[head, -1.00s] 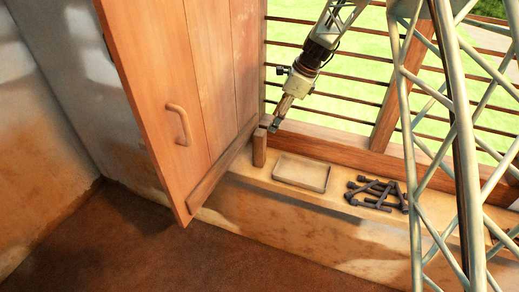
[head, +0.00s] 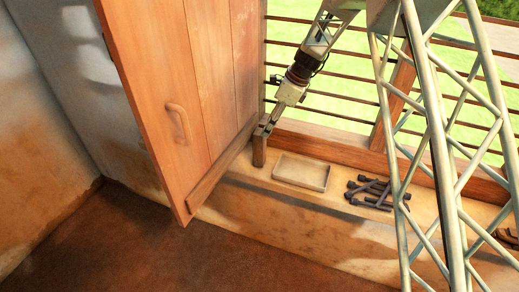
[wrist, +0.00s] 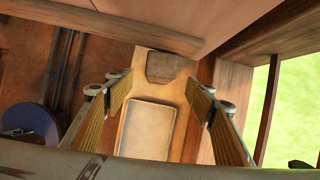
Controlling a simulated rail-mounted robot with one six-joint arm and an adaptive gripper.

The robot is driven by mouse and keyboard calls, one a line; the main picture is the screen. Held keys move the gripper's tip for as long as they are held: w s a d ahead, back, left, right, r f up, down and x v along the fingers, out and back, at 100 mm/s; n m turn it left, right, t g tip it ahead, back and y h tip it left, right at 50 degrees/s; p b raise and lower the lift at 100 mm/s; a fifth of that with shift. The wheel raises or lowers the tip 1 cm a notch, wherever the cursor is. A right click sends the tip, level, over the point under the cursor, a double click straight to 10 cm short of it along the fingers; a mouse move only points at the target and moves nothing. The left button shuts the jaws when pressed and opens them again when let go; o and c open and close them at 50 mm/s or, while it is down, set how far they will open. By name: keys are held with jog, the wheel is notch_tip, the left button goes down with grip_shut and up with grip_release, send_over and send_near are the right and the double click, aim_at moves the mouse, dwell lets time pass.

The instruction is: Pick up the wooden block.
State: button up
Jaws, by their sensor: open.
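The wooden block (head: 259,149) stands upright on the ledge, close beside the lower edge of the wooden shutter. In the wrist view the block (wrist: 172,67) shows its end face, at the top of the gap between the fingers. My gripper (head: 266,123) is open and empty, right at the block's upper end in the head view. In the wrist view the fingers of my gripper (wrist: 160,82) stand apart, one to each side of the line to the block. I cannot tell whether a finger touches it.
A shallow tray (head: 301,184) lies on the ledge just right of the block. Several dark bolt-like pieces (head: 377,192) lie further right. The wooden shutter (head: 205,75) stands close on the left. A barred window is behind. The ledge front is clear.

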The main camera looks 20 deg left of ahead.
aim_at(259, 143)
jog(key=x, duration=0.7)
jog(key=shift+b, duration=0.45)
jog(key=shift+f, duration=0.15)
jog(key=shift+b+x, duration=0.6)
jog(key=shift+x, duration=1.95)
jog(key=shift+w+d, duration=0.1)
jog(key=shift+c, duration=0.4)
jog(key=c, duration=1)
